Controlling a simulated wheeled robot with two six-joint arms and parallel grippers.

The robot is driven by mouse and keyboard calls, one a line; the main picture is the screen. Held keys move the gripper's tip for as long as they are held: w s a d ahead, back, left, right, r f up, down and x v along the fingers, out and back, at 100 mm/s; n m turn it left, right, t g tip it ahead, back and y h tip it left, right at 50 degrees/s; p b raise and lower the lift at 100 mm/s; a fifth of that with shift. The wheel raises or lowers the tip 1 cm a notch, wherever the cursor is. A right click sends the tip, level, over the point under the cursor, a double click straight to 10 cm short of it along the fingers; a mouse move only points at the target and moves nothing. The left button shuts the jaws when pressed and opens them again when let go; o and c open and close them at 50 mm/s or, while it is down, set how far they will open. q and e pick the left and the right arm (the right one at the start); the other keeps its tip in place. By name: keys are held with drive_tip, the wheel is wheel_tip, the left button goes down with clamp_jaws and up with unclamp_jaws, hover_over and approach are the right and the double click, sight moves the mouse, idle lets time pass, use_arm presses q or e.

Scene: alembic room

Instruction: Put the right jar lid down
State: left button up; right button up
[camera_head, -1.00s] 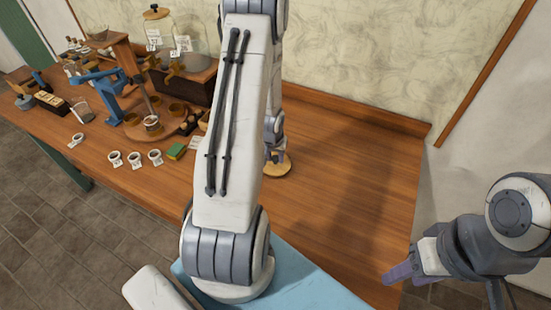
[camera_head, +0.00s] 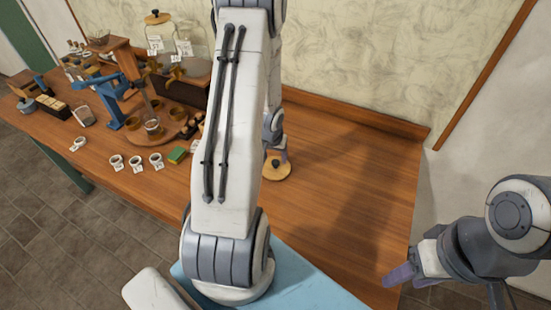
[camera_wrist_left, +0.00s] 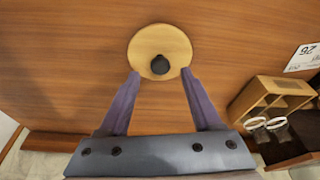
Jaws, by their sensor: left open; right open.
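The round wooden jar lid (camera_head: 284,174) with a dark knob lies flat on the bare counter, and it also shows in the left wrist view (camera_wrist_left: 147,42). My left gripper (camera_wrist_left: 160,73) is open, its purple fingers apart on either side of the knob's near side and not gripping it. In the head view this gripper (camera_head: 277,153) is just behind and above the lid, partly hidden by my arm. The right glass jar (camera_head: 190,42) stands at the back without a lid. My right gripper (camera_head: 400,275) is open and empty at the lower right.
The left glass jar (camera_head: 157,32) has its lid on. White cups (camera_head: 137,163), a green-yellow sponge (camera_head: 177,155) and a blue lever press (camera_head: 113,98) stand on the counter's left. The counter (camera_head: 345,185) right of the lid is clear up to the wall.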

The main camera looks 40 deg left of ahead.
use_arm(q)
drive_tip(key=a+p+v, duration=0.1)
drive_tip(key=p+v, duration=0.3)
drive_tip(key=v, duration=0.4)
drive_tip(key=d+r+m, duration=0.3)
drive_tip(key=d+r, duration=0.2)
drive_tip(key=d, duration=0.4)
drive_tip(key=d+r+m, duration=0.2)
drive_tip(key=d+r, duration=0.3)
drive_tip(key=d, duration=0.4)
drive_tip(key=s+d+r+m+g+h, duration=0.1)
drive_tip(key=s+d+r+m, duration=0.2)
drive_tip(key=s+d, duration=0.4)
drive_tip(key=s+d+r+m+g+h, duration=0.1)
drive_tip(key=s+d+r+m, duration=0.3)
drive_tip(key=s, duration=0.7)
drive_tip(key=d+r, duration=0.2)
drive_tip(key=d, duration=0.2)
drive_tip(key=shift+d+g, duration=0.35)
drive_tip(key=shift+g, duration=0.05)
